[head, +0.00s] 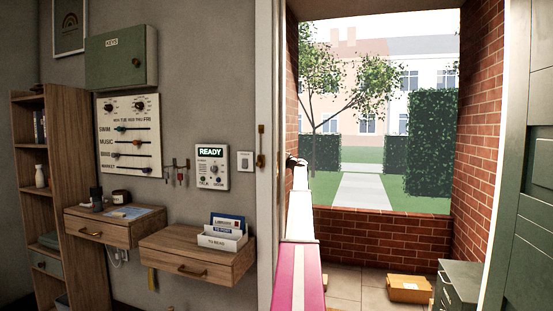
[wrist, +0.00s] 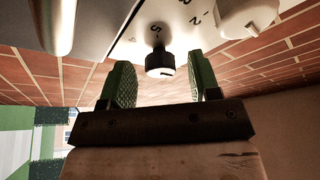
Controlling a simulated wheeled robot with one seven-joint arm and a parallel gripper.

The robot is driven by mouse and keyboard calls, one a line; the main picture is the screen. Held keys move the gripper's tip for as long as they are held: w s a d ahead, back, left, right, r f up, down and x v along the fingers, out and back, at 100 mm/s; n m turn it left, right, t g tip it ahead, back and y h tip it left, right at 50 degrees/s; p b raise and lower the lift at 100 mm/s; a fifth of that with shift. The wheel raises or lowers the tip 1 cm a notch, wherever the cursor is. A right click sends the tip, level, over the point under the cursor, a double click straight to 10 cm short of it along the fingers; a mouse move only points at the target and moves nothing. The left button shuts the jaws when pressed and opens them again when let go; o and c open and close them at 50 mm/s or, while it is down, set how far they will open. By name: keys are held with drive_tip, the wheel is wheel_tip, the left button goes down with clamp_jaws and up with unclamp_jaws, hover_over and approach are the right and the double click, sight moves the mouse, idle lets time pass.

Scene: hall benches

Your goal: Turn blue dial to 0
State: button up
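In the wrist view my gripper (wrist: 159,72) is open, with a green ridged pad on each finger. A small black knob (wrist: 159,62) with a pale mark on its end shows between the fingertips, with a gap on both sides. The knob is on a pale panel (wrist: 120,40) printed with numbers; a 5 is by the knob, a 2 and a 3 are further right. A larger white knob (wrist: 247,16) is at the upper right. No dial looks clearly blue in either view. In the head view my arm reaches through the doorway, and the panel does not show.
A shiny metal cylinder (wrist: 57,22) is at the wrist view's upper left, beside the panel. The head view shows the brick porch wall (head: 482,85), an orange parcel (head: 409,290), a green cabinet (head: 458,285), and wall drawers (head: 198,262) left of the doorway.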

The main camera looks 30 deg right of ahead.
drive_tip(key=shift+s, duration=0.1)
drive_tip(key=v, duration=1)
drive_tip(key=shift+s+d, duration=0.2)
drive_tip(key=shift+s, duration=0.05)
drive_tip(key=shift+f, duration=0.1)
